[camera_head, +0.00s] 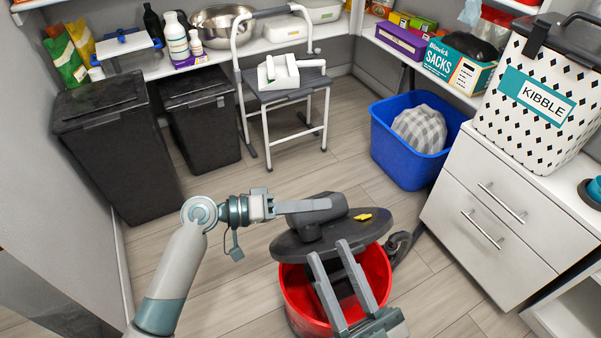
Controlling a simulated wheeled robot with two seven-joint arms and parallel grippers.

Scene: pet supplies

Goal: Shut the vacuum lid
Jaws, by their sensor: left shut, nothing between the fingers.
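The vacuum has a red tub (374,275) on the floor and a dark grey round lid (290,245) with a raised motor housing and a yellow part (372,215) on top. The lid sits tilted above the tub, with red tub wall showing below it at the right. My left gripper (338,205) is shut and empty, its tips overlapping the housing on the lid; I cannot tell if they touch. My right gripper (328,250) comes from below with its fingers apart, over the lid's near edge and in front of the tub, hiding part of both.
A dark hose (401,244) lies right of the tub. A white drawer cabinet (500,210) bears a kibble bin (535,100). A blue bin (405,160), a step stool (290,97) and black bins (115,150) stand behind. Wood floor is clear around the left.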

